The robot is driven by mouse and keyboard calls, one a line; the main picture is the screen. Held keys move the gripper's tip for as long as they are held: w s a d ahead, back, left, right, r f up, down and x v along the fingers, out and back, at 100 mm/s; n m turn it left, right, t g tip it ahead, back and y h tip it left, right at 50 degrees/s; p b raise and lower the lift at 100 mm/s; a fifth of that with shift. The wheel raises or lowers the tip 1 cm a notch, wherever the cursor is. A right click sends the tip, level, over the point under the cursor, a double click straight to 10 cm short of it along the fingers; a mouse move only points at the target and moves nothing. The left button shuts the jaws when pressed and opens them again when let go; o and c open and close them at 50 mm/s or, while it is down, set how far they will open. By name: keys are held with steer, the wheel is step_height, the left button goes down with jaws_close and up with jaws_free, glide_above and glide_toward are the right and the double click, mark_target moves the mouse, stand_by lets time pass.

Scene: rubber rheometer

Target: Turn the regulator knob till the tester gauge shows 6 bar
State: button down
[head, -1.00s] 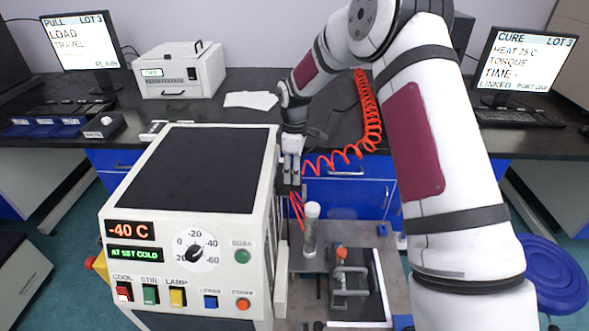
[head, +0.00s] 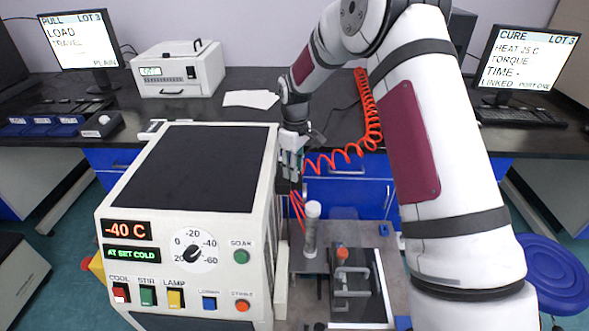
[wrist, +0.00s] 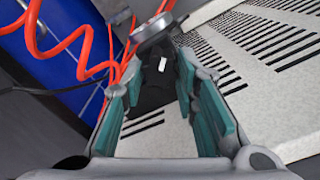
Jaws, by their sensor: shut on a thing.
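In the wrist view, a black knob (wrist: 155,95) with a white mark sits between the teal-padded fingers of my gripper (wrist: 158,75). The fingers are shut on this regulator knob. A round gauge (wrist: 152,30) shows nearly edge-on just beyond the fingertips, so its reading cannot be seen. In the head view my gripper (head: 290,165) points down beside the right side of the white cold tester (head: 205,230). The knob and the gauge are too small or hidden there to make out.
Red coiled air hoses (head: 372,115) run close to my gripper and also show in the wrist view (wrist: 45,40). The tester's slotted side wall (wrist: 260,40) is close on the right. A metal clamp fixture (head: 350,285) stands on the lower bench.

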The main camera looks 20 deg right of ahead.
steer(key=m+b, duration=0.1)
steer(key=m, duration=0.4)
steer(key=shift+w+m, duration=0.1)
steer(key=shift+m, duration=0.2)
steer(key=m+b, duration=0.1)
steer(key=m, duration=0.4)
steer(key=shift+d+m, duration=0.15)
steer(key=shift+m, duration=0.25)
steer(key=c, duration=1.2)
jaws_free()
steer(key=shift+c, duration=0.2)
step_height(320, 180, up, 12)
